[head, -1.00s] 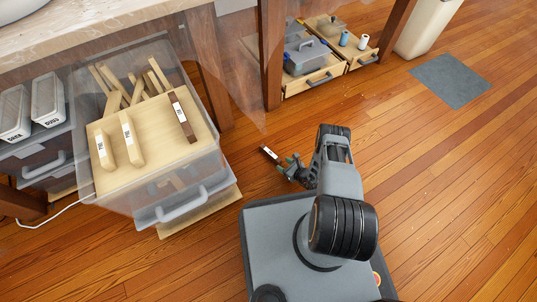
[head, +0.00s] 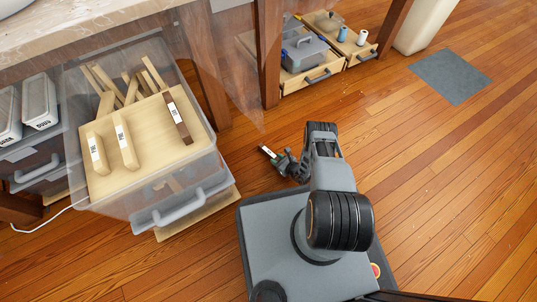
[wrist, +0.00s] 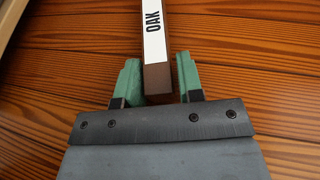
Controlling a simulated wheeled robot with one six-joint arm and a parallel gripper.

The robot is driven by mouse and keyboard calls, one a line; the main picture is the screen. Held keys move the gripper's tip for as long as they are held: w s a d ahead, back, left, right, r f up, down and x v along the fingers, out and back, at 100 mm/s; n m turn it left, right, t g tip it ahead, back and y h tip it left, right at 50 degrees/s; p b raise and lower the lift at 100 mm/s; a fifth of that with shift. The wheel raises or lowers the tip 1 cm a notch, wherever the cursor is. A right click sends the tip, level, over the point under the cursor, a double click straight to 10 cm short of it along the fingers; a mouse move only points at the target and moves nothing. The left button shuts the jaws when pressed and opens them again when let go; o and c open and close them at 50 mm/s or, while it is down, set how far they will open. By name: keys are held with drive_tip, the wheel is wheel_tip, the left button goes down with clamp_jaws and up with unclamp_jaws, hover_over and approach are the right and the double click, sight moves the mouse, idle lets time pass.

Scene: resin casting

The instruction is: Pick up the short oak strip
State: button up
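The short oak strip (wrist: 156,40) is a dark brown bar with a white label reading OAK. In the wrist view its near end lies between the green fingers of my gripper (wrist: 159,82), and the rest runs out past the top edge. A narrow gap shows at the right finger; the left finger is at or very close to the strip's side. My gripper looks open around it. In the head view the strip (head: 268,152) is low at the floor, at the tip of my gripper (head: 280,160).
A clear bin (head: 180,215) on the left holds wood pieces; two pale strips (head: 125,145) and a dark labelled strip (head: 178,115) lie on its board. A wooden table leg (head: 268,60) stands behind. Open drawers (head: 315,80) are at the back.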

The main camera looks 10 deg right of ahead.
clamp_jaws()
drive_tip(key=shift+r, duration=0.15)
